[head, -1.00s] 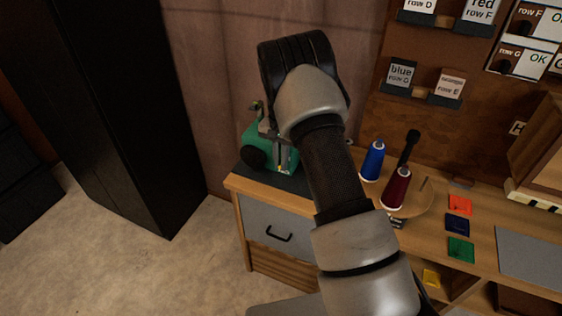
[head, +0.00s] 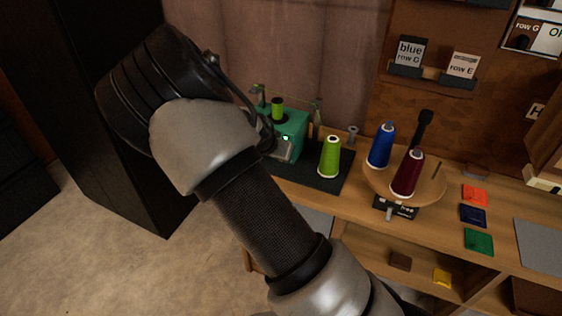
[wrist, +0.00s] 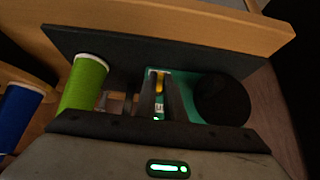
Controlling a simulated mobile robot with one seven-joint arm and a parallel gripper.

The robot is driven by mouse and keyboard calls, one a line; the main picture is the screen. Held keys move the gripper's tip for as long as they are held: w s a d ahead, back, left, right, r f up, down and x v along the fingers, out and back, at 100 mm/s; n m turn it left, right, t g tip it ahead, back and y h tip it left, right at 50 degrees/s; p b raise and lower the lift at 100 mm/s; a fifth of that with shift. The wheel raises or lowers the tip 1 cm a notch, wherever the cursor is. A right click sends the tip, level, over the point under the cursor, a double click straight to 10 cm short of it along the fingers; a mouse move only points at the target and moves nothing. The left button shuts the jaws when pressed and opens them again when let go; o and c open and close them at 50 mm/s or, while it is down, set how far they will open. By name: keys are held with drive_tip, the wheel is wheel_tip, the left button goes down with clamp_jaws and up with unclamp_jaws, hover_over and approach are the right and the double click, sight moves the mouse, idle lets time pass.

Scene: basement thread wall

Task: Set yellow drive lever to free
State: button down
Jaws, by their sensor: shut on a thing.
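The teal machine (head: 290,125) stands on a dark mat at the left end of the bench, with a small green spool (head: 277,105) on top. In the wrist view its teal body (wrist: 187,98) shows beside a round black part. The yellow drive lever (wrist: 158,79) shows as a small yellow piece on a pale plate with markings too small to read. My gripper (wrist: 159,86) reaches down over that plate, its two narrow fingers shut on the yellow lever. Its fingers hide part of the plate. In the head view my arm hides much of the machine's front left.
A lime green thread cone (head: 330,158) stands on the dark mat (head: 318,182) right of the machine. Blue (head: 381,147) and dark red (head: 408,175) cones stand on a round wooden stand. Coloured cards lie further right. A tall black cabinet (head: 90,80) stands left.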

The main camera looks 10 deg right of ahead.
drive_tip(key=shift+a+f+t+h+b, duration=0.1)
drive_tip(key=shift+f+t+h+b, duration=0.35)
drive_tip(key=shift+t+h+b, duration=0.6)
drive_tip(key=shift+y+b, duration=0.25)
drive_tip(key=shift+b, duration=0.05)
drive_tip(key=c, duration=1.8)
unclamp_jaws()
drive_tip(key=shift+c, duration=0.2)
drive_tip(key=shift+s, duration=0.15)
drive_tip(key=p+v, duration=0.4)
drive_tip(key=v, duration=1.3)
drive_tip(key=shift+r, duration=0.2)
drive_tip(key=shift+f, duration=0.1)
